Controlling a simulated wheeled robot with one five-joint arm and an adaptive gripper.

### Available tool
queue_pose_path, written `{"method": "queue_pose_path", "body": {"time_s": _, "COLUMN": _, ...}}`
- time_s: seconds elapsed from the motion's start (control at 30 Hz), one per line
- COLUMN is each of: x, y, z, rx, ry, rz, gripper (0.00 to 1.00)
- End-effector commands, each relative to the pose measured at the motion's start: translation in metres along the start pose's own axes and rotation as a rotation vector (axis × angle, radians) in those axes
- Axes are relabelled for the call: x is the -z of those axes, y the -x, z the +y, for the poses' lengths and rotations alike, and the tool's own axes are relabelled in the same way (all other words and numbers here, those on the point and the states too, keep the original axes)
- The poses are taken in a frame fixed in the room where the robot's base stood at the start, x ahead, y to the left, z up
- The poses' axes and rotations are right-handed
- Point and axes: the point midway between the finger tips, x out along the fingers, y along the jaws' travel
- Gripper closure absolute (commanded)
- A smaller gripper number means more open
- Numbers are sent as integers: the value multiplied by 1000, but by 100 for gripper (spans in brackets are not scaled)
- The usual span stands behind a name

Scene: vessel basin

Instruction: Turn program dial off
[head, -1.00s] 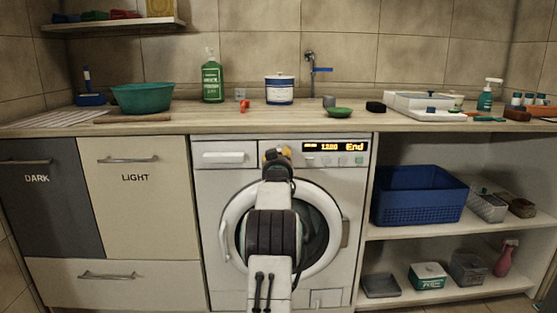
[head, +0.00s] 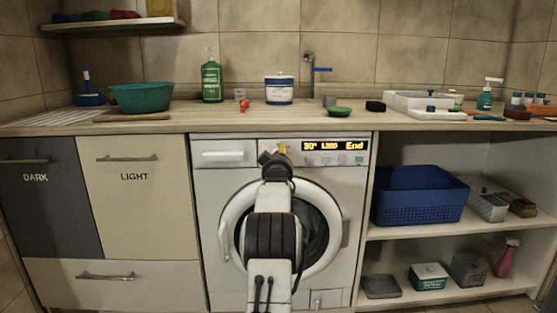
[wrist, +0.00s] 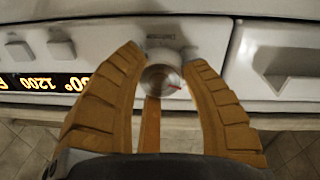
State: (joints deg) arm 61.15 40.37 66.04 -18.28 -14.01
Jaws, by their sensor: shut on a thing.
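The white washing machine (head: 210,180) stands under the counter, its round door closed. The program dial (wrist: 162,80), a round silver knob with a red mark, sits between my fingers in the wrist view. My gripper (wrist: 160,54) is shut on the dial, one ochre ribbed finger on each side. In the head view my gripper (head: 275,157) is at the control panel and hides the dial. The lit display (head: 335,145) reads 30°, what looks like 1200, and End. It also shows upside down in the wrist view (wrist: 45,83).
Square buttons (wrist: 62,50) lie beside the dial, under the display. The detergent drawer (head: 223,156) is on the panel's left. The wooden counter (head: 210,120) overhangs above. A blue basket (head: 418,195) stands on the right shelf.

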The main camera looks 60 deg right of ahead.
Motion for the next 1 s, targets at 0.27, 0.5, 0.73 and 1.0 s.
{"method": "queue_pose_path", "body": {"time_s": 0.27, "x": -8, "y": -1, "z": -4, "rx": 5, "ry": 92, "rz": -11, "gripper": 91}}
{"method": "queue_pose_path", "body": {"time_s": 0.5, "x": -9, "y": -1, "z": -4, "rx": 6, "ry": 112, "rz": -11, "gripper": 91}}
{"method": "queue_pose_path", "body": {"time_s": 0.73, "x": -9, "y": -1, "z": -4, "rx": 6, "ry": 111, "rz": -12, "gripper": 91}}
{"method": "queue_pose_path", "body": {"time_s": 1.0, "x": -7, "y": -1, "z": -3, "rx": 4, "ry": 110, "rz": -8, "gripper": 37}}
